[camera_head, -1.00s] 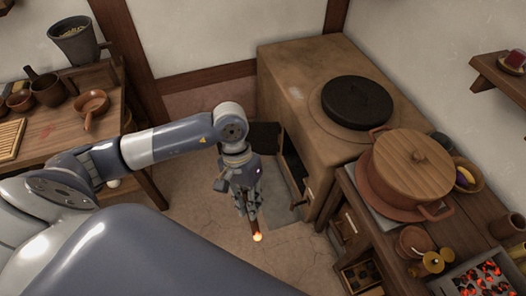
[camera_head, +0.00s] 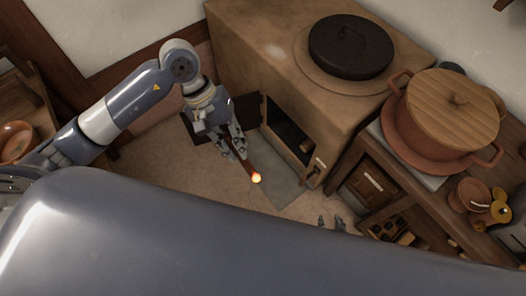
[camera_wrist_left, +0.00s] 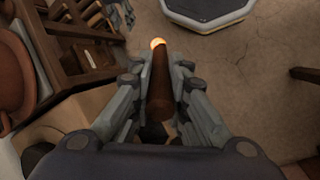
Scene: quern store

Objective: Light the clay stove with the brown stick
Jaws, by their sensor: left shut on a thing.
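The brown stick (camera_head: 250,170) has a glowing orange tip. My left gripper (camera_head: 240,157) is shut on it and holds it pointing down, in front of the stove. The stick (camera_wrist_left: 160,90) also shows between the fingers in the left wrist view, glowing end away from the wrist. The clay stove (camera_head: 235,45) stands at the back, with a black lid on top. Its dark firebox opening (camera_head: 289,135) faces front, and its door is swung open to the left. The stick is outside the opening, apart from it. My right gripper (camera_head: 331,222) shows only its fingertips, spread apart and empty.
A wooden counter (camera_head: 425,190) at the right of the stove carries a large lidded clay pot (camera_head: 440,120) and small vessels. A grey slab (camera_head: 277,187) lies on the floor before the firebox. A table edge with a clay bowl (camera_head: 15,141) is at the left.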

